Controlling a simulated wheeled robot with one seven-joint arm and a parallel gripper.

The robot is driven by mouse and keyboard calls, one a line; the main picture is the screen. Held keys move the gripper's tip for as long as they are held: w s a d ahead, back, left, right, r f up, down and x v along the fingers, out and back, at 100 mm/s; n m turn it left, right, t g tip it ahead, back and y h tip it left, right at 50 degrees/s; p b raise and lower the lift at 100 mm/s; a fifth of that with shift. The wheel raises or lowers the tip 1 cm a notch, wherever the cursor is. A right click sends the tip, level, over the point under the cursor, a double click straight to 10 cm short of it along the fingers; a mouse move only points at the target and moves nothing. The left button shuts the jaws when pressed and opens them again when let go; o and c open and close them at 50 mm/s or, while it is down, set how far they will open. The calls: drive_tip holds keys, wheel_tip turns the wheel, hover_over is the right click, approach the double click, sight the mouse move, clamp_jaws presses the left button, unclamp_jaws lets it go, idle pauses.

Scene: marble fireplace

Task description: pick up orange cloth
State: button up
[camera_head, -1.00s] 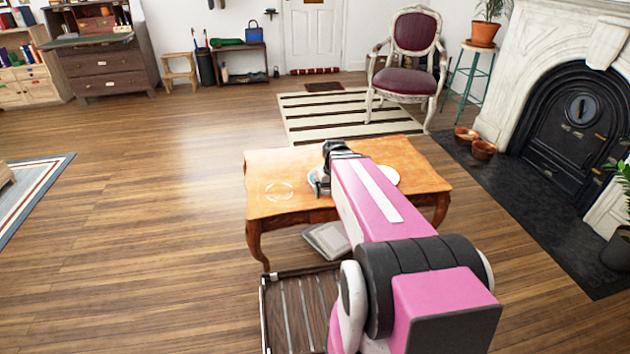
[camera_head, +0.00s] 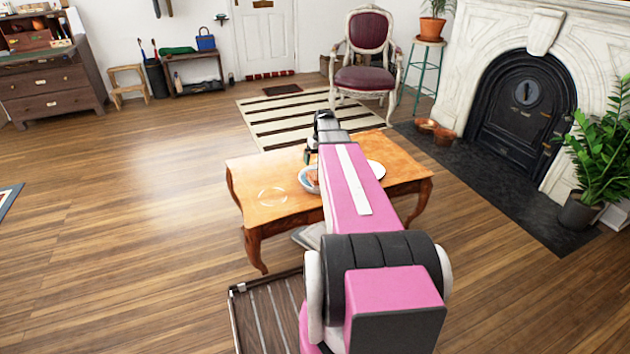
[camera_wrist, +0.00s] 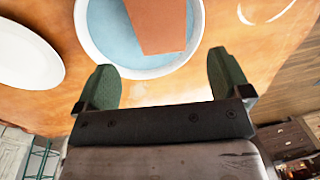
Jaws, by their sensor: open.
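The orange cloth (camera_wrist: 158,25) shows as a flat, angular orange shape in a bowl with a blue inside and white rim (camera_wrist: 88,45). Its far end is cut off by the wrist view's top edge. The bowl stands on the wooden coffee table (camera_head: 245,185), and in the head view it (camera_head: 307,185) is partly hidden by my arm. My gripper (camera_wrist: 163,84) is open and empty, its two dark green fingers spread at the bowl's near side. The cloth lies ahead of the gap between them, not between the fingertips.
A white plate (camera_wrist: 28,50) lies left of the bowl in the wrist view. A thin clear ring-shaped item (camera_head: 272,197) lies on the table's left part. A chair (camera_head: 366,60) and fireplace (camera_head: 520,95) stand beyond. The floor left of the table is clear.

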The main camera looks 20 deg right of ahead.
sight(316, 174)
drive_tip(key=shift+s+a+f, duration=0.1)
drive_tip(key=shift+a+f, duration=0.1)
drive_tip(key=shift+f, duration=1.05)
drive_tip(key=shift+a+f, duration=0.2)
drive_tip(key=shift+f, duration=1)
drive_tip(key=shift+s+a+f, duration=0.1)
drive_tip(key=shift+a+f, duration=0.1)
drive_tip(key=shift+f, duration=1.05)
drive_tip(key=shift+f, duration=0.25)
drive_tip(key=c, duration=1.1)
drive_tip(key=shift+o, duration=0.2)
drive_tip(key=shift+r, duration=0.15)
wheel_tip(316, 174, up, 4)
drive_tip(key=shift+f, duration=0.1)
drive_tip(key=s+a+r, duration=0.2)
drive_tip(key=a, duration=0.1)
drive_tip(key=s+a+r, duration=0.2)
drive_tip(key=a+r, duration=0.1)
drive_tip(key=s+a+r, duration=0.2)
drive_tip(key=a, duration=0.2)
drive_tip(key=shift+s+r, duration=0.1)
drive_tip(key=shift+r, duration=0.1)
